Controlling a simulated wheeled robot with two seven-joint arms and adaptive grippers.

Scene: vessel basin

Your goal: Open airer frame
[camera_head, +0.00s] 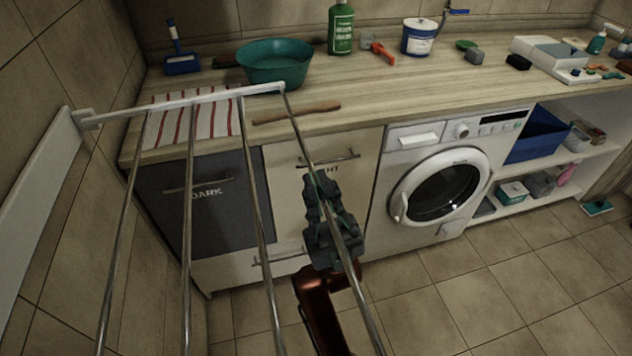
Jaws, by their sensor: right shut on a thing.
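The airer frame (192,200) fills the left half of the view. It has several metal rods running from a white end bar (180,103) toward me, and a white wall rail (32,205) at the left. The frame stands out from the wall, with its end bar level with the counter edge in the picture. My right gripper (319,186) is shut on the outermost rod, on the right side of the frame. The dark fingers partly cover that rod. My left gripper is not in view.
A wooden counter (400,88) holds a teal basin (274,64), a green bottle (341,28), a striped cloth (208,122) and smaller items. Below are dark and light cabinet fronts and a washing machine (441,185). Tiled floor (480,280) is clear at the lower right.

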